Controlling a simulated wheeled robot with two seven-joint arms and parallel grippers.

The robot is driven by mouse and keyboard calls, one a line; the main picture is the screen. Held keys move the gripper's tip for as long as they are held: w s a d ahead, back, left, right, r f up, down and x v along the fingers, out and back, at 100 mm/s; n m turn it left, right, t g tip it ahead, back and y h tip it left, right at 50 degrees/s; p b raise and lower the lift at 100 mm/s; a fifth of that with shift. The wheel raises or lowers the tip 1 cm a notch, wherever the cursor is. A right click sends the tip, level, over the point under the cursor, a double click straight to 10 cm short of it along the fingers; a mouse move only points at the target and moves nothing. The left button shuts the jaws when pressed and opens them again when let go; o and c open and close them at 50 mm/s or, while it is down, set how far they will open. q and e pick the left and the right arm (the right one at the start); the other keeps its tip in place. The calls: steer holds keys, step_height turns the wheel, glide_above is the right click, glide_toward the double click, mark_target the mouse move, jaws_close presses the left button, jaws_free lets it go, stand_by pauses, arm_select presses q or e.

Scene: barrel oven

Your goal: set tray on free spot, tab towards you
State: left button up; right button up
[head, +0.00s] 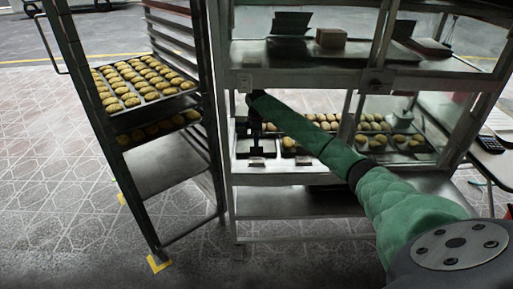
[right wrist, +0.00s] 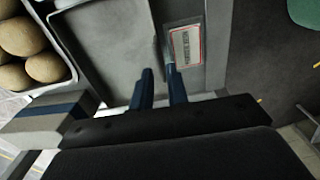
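The shallow grey tray (right wrist: 112,45) shows in the right wrist view, and its visible part is empty. Its front end carries a flat tab with a red-and-white label (right wrist: 187,45). The two dark blue fingers of my right gripper (right wrist: 159,75) are close together, astride the thin raised rim beside the label, and look closed on it. In the head view my right gripper (head: 256,146) reaches down into the glass-sided shelf unit, over the front of the dark tray (head: 242,149) on the middle shelf. The fingertips are too small to tell there. My left gripper is not in view.
Trays of buns (head: 372,141) stand to the right on the same shelf; buns (right wrist: 22,40) lie close beside the held tray. A bare lower shelf (head: 300,203) is below. A rack (head: 160,175) with bun trays stands left. Shelf posts are close to my arm.

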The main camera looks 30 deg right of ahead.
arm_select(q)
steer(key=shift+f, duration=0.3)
arm_select(e)
step_height(320, 180, up, 7)
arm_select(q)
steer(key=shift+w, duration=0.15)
arm_select(e)
steer(key=shift+f, duration=0.1)
steer(key=shift+d, duration=0.1)
